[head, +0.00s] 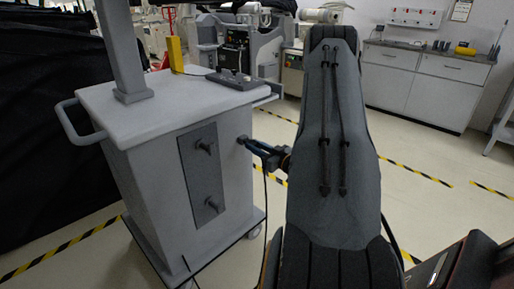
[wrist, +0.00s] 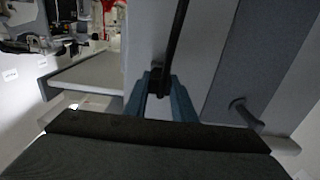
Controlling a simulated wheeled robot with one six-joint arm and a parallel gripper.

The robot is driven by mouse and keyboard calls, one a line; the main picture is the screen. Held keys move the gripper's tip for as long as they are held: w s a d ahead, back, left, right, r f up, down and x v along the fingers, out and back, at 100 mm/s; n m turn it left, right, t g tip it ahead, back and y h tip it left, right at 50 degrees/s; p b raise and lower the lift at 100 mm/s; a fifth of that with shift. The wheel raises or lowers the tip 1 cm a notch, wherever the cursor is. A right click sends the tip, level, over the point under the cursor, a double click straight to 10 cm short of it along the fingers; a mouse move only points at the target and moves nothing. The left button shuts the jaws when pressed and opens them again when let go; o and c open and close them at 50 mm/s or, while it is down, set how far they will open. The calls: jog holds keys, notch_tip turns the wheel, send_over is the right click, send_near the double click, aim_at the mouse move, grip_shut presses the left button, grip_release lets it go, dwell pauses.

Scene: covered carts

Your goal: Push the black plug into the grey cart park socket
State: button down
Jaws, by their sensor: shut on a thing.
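The grey cart (head: 140,105) stands left of centre in the head view. My gripper (head: 250,145) reaches to the right part of its front face, right of the dark panel. The gripper is shut on the black plug (head: 242,140), a small dark shape at the cart face. In the wrist view, the blue-grey fingers of my gripper (wrist: 160,92) close around the black plug (wrist: 158,80), and a black cable (wrist: 177,35) runs to the top edge. The park socket cannot be made out; plug and fingers cover that spot. I cannot tell how far in the plug sits.
The dark panel (head: 200,175) on the cart carries two hooks (head: 204,147); one hook (wrist: 243,112) shows in the wrist view. A push handle (head: 72,125) is at the cart's left. Black drapes (head: 45,110) fill the left. Cabinets (head: 425,85) line the back right.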

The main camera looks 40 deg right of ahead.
jog(key=shift+w, duration=0.8)
jog(key=c, duration=1.4)
grip_release()
jog(key=shift+a, duration=0.1)
jog(key=shift+s, duration=0.1)
jog(key=s, duration=0.7)
jog(key=shift+s+d+b, duration=0.3)
